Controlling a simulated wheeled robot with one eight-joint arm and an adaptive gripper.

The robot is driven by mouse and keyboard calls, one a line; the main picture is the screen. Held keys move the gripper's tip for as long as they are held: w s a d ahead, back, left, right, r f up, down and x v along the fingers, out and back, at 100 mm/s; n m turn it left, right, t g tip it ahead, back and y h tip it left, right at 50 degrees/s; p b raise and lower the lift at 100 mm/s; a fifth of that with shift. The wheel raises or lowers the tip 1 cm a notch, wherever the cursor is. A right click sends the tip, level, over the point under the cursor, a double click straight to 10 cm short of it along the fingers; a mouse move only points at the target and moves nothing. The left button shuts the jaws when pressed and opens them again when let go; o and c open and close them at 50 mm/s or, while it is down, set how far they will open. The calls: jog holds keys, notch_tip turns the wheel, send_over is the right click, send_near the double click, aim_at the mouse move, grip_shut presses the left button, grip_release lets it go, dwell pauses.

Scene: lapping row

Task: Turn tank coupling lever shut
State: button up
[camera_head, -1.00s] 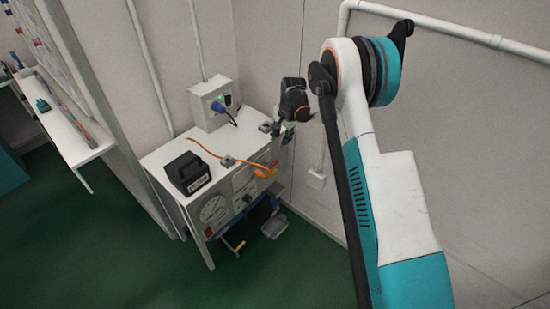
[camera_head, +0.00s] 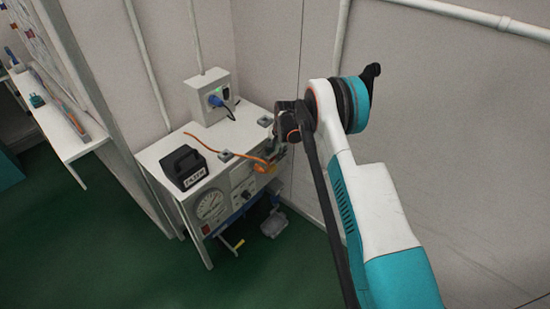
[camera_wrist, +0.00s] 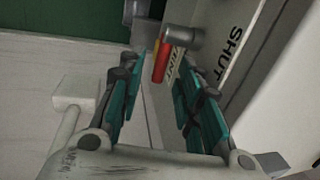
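In the wrist view, a small lever (camera_wrist: 160,60) with a red and yellow grip sits beside a grey cylindrical fitting (camera_wrist: 182,38) on a pale panel. The word SHUT (camera_wrist: 236,42) is printed on the panel to the right, and another word, hard to read, lies partly behind the lever. My gripper (camera_wrist: 155,78) is open, its teal-padded fingers on either side of the view, with the lever showing beyond and between the tips. No contact with the lever shows. In the head view, my gripper (camera_head: 273,150) is at the bench's right end; the lever cannot be made out there.
The white bench (camera_head: 165,150) carries a black box (camera_head: 184,168) and an orange cable (camera_head: 208,147). Its front has a round gauge (camera_head: 211,206). A grey container (camera_head: 273,224) is low at the right. Green floor lies open in front.

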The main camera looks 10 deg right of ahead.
jog(key=shift+w+f, duration=0.1)
jog(key=shift+f, duration=0.45)
grip_shut()
